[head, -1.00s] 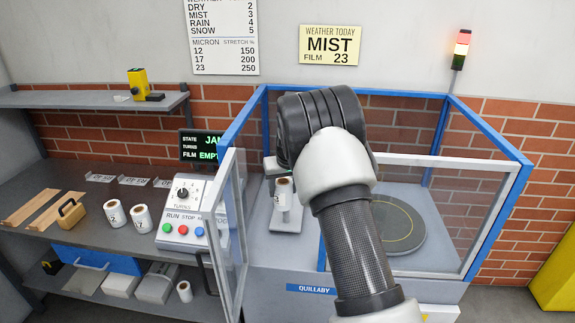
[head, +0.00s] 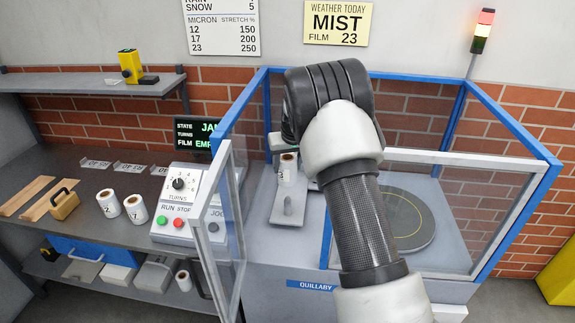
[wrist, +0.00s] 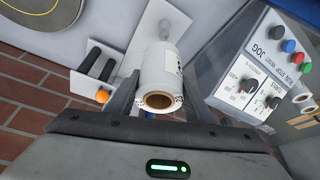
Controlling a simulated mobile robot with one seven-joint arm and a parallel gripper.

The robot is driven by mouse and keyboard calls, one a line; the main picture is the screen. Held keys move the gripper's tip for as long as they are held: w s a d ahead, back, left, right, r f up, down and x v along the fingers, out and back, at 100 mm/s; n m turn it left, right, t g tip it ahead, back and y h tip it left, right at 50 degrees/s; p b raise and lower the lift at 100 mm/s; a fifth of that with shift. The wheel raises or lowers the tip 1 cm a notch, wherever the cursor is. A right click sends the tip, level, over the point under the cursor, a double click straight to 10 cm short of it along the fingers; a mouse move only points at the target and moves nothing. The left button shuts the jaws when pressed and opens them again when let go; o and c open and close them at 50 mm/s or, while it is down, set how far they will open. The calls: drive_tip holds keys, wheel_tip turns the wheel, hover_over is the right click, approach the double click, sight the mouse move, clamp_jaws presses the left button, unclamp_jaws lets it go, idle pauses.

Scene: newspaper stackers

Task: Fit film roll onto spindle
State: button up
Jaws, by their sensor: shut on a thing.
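A white film roll (wrist: 165,76) with a brown core is held between the two fingers of my gripper (wrist: 163,92) in the wrist view, its open core end facing the camera. The same roll (head: 287,169) shows in the head view just left of my arm. A grey spindle post (head: 288,206) stands on the light plate (head: 279,217) inside the blue-framed machine. The roll looks apart from the post; the exact gap is unclear. My arm hides most of my gripper in the head view.
The turntable (head: 405,222) lies right of my arm. A glass door (head: 222,235) stands open at the left. Dark rods with an orange knob (wrist: 102,96) lie near the roll. Two other rolls (head: 136,209) stand on the bench by the control box (head: 180,205).

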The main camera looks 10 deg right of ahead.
drive_tip(key=b, duration=0.4)
hover_over(288, 198)
drive_tip(key=shift+w+f, duration=0.1)
drive_tip(key=shift+f, duration=2.8)
drive_tip(key=shift+b, duration=0.35)
drive_tip(key=shift+f+b, duration=3)
drive_tip(key=shift+f, duration=1.4)
drive_tip(key=o, duration=1.3)
drive_tip(key=v, duration=1.7)
drive_tip(key=shift+r+p, duration=0.25)
drive_tip(key=shift+p, duration=0.1)
